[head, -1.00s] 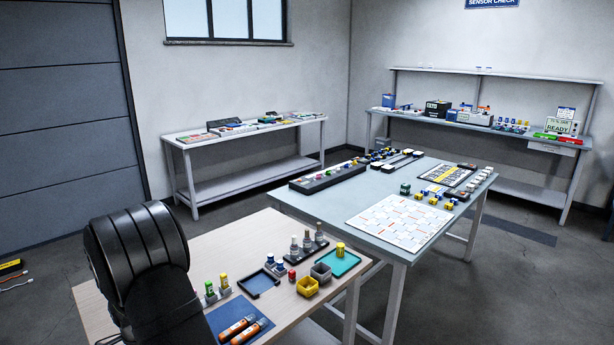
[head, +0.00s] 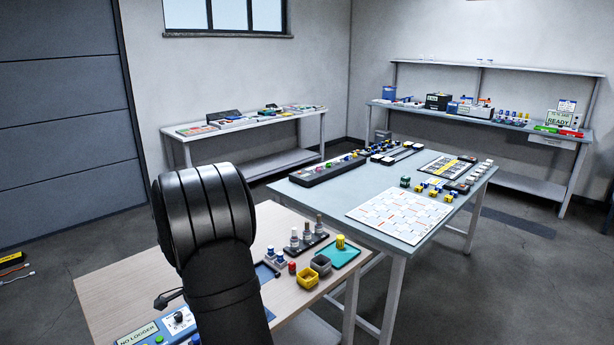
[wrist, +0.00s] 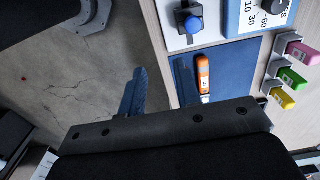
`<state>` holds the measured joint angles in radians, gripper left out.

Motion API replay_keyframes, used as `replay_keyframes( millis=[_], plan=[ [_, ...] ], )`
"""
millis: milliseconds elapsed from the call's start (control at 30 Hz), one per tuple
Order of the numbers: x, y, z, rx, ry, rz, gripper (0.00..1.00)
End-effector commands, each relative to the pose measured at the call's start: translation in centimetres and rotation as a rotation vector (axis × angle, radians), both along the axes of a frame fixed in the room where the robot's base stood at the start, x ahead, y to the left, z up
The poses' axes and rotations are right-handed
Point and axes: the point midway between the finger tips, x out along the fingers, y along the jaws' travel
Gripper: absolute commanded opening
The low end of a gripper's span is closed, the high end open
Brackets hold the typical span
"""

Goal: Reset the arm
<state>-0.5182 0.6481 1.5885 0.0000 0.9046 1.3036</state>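My gripper (wrist: 159,75) shows in the wrist view with its two dark fingers apart and nothing between them. The left finger is over the grey floor beside the wooden table, and the right finger is over the blue mat (wrist: 232,72). An orange marker (wrist: 203,75) lies on that mat just right of the right finger. In the head view my black arm rises at the lower middle, bent over at the top.
A control panel (head: 152,333) is at the near left. A holder with coloured pieces (wrist: 289,77) is beside the mat. A grey-blue table (head: 330,205) stands behind.

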Motion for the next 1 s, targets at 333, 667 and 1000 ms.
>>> replay_keyframes(
  millis=[333, 667, 1000],
  plan=[
    [2.6, -2.5, -0.1, -0.001, 0.001, 0.0, 0.3],
    [2.8, -2.6, -0.1, 0.0, 0.0, 0.0, 0.3],
    [0.5, -0.3, 0.0, 0.0, 0.0, 0.004, 0.3]
  ],
)
